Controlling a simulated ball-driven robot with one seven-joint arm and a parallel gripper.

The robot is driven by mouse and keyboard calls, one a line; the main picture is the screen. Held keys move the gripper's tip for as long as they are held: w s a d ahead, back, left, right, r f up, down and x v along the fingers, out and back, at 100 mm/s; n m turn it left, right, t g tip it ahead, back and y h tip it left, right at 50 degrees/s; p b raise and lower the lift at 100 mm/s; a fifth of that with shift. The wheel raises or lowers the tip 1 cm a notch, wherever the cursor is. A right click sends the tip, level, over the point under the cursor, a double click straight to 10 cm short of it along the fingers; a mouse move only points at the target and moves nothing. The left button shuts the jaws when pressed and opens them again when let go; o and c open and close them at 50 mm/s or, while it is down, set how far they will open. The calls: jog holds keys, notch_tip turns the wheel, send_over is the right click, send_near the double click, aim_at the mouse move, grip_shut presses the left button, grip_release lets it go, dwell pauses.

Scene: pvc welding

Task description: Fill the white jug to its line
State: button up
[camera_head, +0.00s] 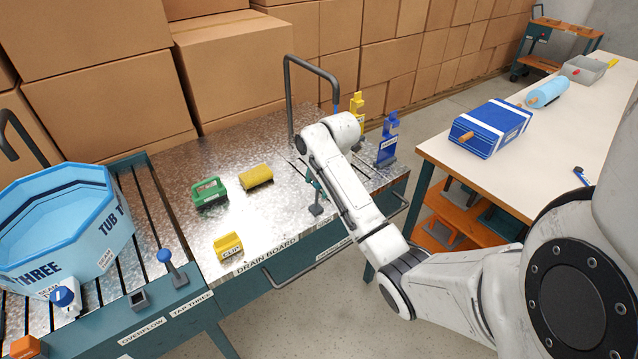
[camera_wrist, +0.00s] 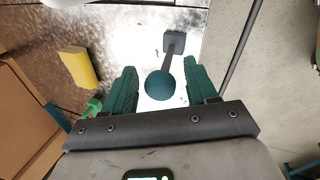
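No white jug can be made out for certain; a cut-off white shape (camera_wrist: 30,3) at the top of the wrist view cannot be identified. My gripper (camera_wrist: 160,84) is open, its green fingers on either side of a teal ball knob (camera_wrist: 167,88). Whether they touch the knob is unclear. The knob is on a grey stalk with a square base (camera_wrist: 174,41). In the head view, a small grey foot (camera_head: 316,210) shows on the metal drain board (camera_head: 270,222), and my arm hides most of the gripper. A blue-knobbed lever (camera_head: 165,256) stands by the "TAP THREE" label (camera_head: 191,305).
Blue tub three (camera_head: 105,235) stands at left. A green block (camera_head: 209,193), yellow block (camera_head: 256,176) and yellow clip piece (camera_head: 228,246) lie on the drain board. Blue (camera_head: 388,142) and yellow (camera_head: 357,112) stands are behind my arm. A bench (camera_head: 470,170) is at right.

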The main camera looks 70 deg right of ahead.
jog(key=shift+r, duration=0.1)
jog(key=v, duration=1)
jog(key=shift+r, duration=0.3)
jog(key=shift+s, duration=0.15)
